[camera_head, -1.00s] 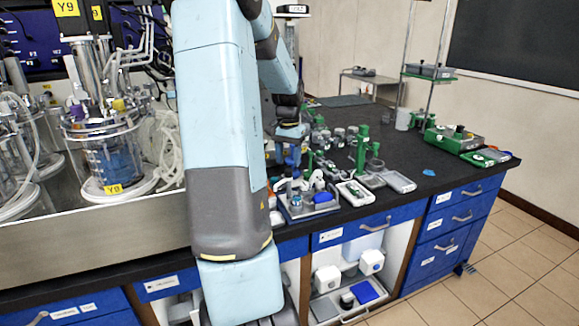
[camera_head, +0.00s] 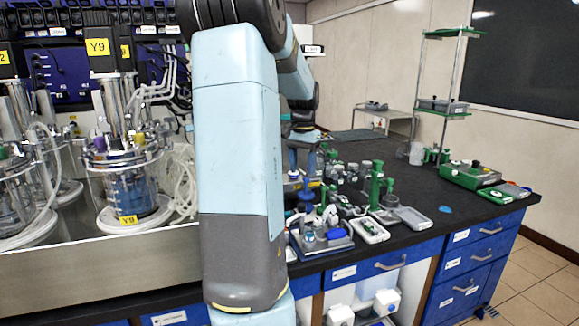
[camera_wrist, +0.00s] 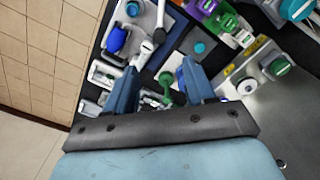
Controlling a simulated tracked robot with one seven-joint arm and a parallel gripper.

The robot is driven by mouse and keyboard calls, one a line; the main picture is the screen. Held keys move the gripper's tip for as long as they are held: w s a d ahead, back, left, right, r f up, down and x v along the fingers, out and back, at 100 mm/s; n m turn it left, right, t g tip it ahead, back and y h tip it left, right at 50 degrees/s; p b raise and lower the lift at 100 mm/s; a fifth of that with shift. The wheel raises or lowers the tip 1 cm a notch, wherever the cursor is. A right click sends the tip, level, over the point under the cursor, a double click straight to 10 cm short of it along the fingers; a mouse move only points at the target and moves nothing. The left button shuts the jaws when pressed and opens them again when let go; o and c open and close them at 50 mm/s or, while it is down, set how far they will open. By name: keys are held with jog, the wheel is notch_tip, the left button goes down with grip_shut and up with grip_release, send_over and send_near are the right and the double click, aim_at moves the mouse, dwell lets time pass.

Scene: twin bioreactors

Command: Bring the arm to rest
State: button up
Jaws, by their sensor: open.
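My arm (camera_head: 240,150) stands bent in the middle of the head view and hides part of the bench behind it. My gripper (camera_head: 302,172) hangs over the black bench, small and partly hidden among the bench items. In the wrist view my gripper (camera_wrist: 160,78) shows two blue fingers spread apart, with nothing held between them. Below them are bench items, including a green-topped part (camera_wrist: 166,78) and a blue-capped item (camera_wrist: 117,40). I cannot tell the exact height of the fingers above these.
A glass bioreactor (camera_head: 130,185) with a Y9 label stands left of my arm. A tray of small items (camera_head: 322,240) lies near the bench's front edge. Green stands (camera_head: 376,185) and green boxes (camera_head: 470,175) are farther right. The bench (camera_head: 440,190) has some bare room there.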

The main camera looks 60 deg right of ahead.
jog(key=w+a+r+n+t, duration=0.1)
jog(key=w+a+r+n, duration=0.15)
jog(key=a, duration=0.65)
jog(key=w+a+r+n+t, duration=0.1)
jog(key=w+a+r+n, duration=0.15)
jog(key=a, duration=0.65)
jog(key=w+a+r+n+t, duration=0.1)
jog(key=w+a+n, duration=0.2)
jog(key=a, duration=0.6)
jog(key=s+a+n+t, duration=0.1)
jog(key=s+a+n, duration=0.1)
jog(key=a, duration=0.5)
jog(key=s+a+n, duration=0.3)
jog(key=s+a, duration=0.1)
jog(key=a, duration=0.3)
jog(key=s+a+f+n+t, duration=0.1)
jog(key=s+a+n, duration=0.2)
jog(key=a, duration=0.5)
jog(key=shift+s+t, duration=0.3)
jog(key=shift+s, duration=0.05)
jog(key=shift+c, duration=1.1)
